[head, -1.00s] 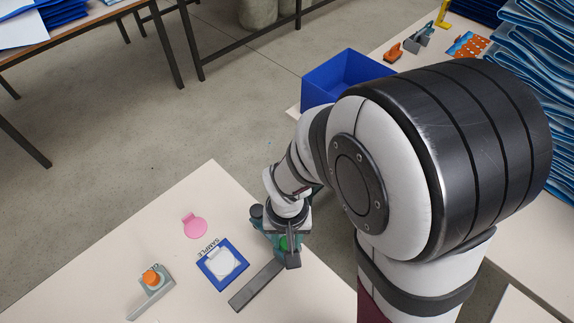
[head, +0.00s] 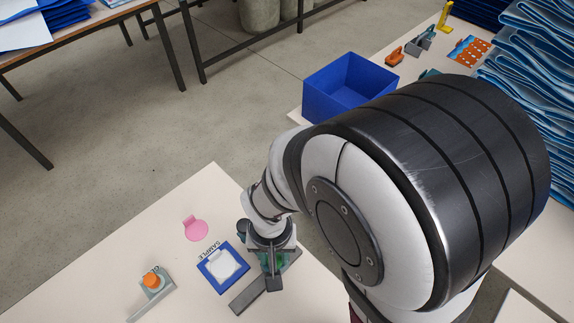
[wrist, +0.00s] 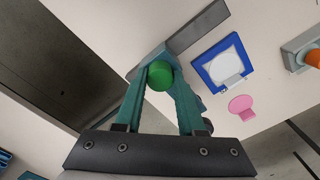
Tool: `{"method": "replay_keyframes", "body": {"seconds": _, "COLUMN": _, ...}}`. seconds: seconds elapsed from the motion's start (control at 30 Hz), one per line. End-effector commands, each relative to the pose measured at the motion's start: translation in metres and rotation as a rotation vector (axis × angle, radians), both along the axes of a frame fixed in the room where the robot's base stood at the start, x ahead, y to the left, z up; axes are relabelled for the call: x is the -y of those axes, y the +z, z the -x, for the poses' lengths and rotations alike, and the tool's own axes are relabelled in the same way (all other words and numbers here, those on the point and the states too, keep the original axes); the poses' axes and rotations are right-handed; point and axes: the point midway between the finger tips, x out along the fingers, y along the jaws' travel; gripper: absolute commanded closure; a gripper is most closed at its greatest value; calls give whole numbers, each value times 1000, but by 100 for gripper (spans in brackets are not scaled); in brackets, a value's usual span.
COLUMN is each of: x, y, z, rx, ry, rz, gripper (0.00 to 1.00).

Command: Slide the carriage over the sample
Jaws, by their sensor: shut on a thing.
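The carriage with its round green knob (wrist: 160,75) sits on a dark grey rail (head: 246,295). The rail also shows in the wrist view (wrist: 197,28). My gripper (head: 270,276) is shut on the green knob, with one teal finger on each side of it. Its fingers and wrist hide most of the carriage in the head view. The sample is a white disc (head: 223,266) in a blue square frame (head: 206,273), left of my gripper beside the rail. In the wrist view the disc (wrist: 224,64) lies uncovered, right of the knob.
A pink tag (head: 195,229) lies flat beyond the sample. A grey fixture with an orange knob (head: 152,281) stands to the left. A blue open box (head: 345,88) stands on the far table. The near table's edge is close behind the rail.

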Motion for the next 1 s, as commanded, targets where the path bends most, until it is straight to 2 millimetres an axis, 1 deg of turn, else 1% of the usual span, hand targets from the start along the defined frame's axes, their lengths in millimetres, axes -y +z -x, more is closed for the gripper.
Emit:
{"method": "replay_keyframes", "body": {"seconds": 0.03, "x": -12, "y": 1, "z": 9, "rx": 6, "ry": 13, "rz": -4, "gripper": 100}}
{"method": "replay_keyframes", "body": {"seconds": 0.1, "x": -26, "y": 1, "z": 22, "rx": 7, "ry": 14, "rz": -4, "gripper": 100}}
{"method": "replay_keyframes", "body": {"seconds": 0.2, "x": -43, "y": 1, "z": 39, "rx": 7, "ry": 11, "rz": -5, "gripper": 100}}
{"method": "replay_keyframes", "body": {"seconds": 0.3, "x": -55, "y": 1, "z": 51, "rx": 7, "ry": 9, "rz": -6, "gripper": 100}}
{"method": "replay_keyframes", "body": {"seconds": 0.47, "x": -62, "y": 0, "z": 59, "rx": 7, "ry": 3, "rz": -7, "gripper": 100}}
{"method": "replay_keyframes", "body": {"seconds": 0.73, "x": -64, "y": 1, "z": 59, "rx": 8, "ry": 1, "rz": -10, "gripper": 100}}
{"method": "replay_keyframes", "body": {"seconds": 0.77, "x": -64, "y": 1, "z": 59, "rx": 8, "ry": 2, "rz": -10, "gripper": 56}}
{"method": "replay_keyframes", "body": {"seconds": 0.9, "x": -63, "y": 1, "z": 59, "rx": 6, "ry": 2, "rz": -8, "gripper": 31}}
{"method": "replay_keyframes", "body": {"seconds": 1.0, "x": -62, "y": 0, "z": 59, "rx": 5, "ry": 2, "rz": -6, "gripper": 31}}
